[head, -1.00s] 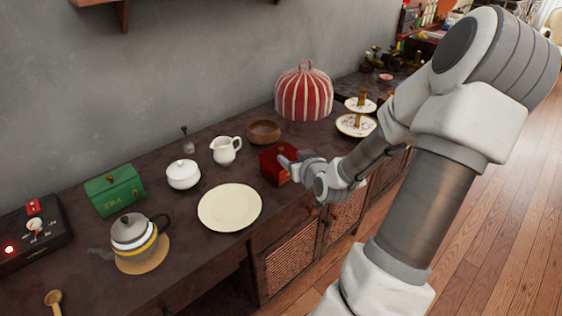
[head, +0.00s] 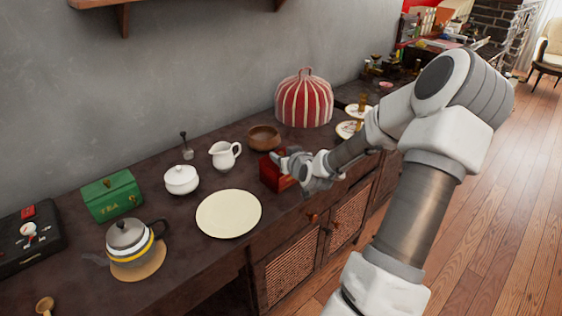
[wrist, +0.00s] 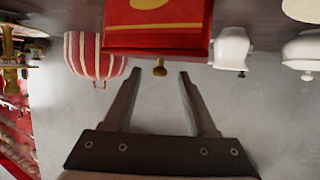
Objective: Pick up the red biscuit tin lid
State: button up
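The red biscuit tin (head: 270,176) stands on the dark sideboard, partly hidden by my gripper in the head view. In the wrist view, which is upside down, the tin (wrist: 158,14) is at the top with a gold label. Its red lid (wrist: 155,43) is on it, with a small brass knob (wrist: 160,67). My gripper (wrist: 160,76) is open and empty, its two fingers pointing at the lid. The knob lies between the fingertips in that view; I cannot tell the exact depth. In the head view my gripper (head: 277,156) is at the tin's top.
A wooden bowl (head: 264,138) and a striped tea cosy (head: 304,98) stand behind the tin. A white jug (head: 224,156) and a cream plate (head: 229,214) are to its left. A tiered stand (head: 350,129) is to the right, partly behind my arm.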

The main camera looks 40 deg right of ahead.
grip_shut()
jog(key=shift+r, duration=0.1)
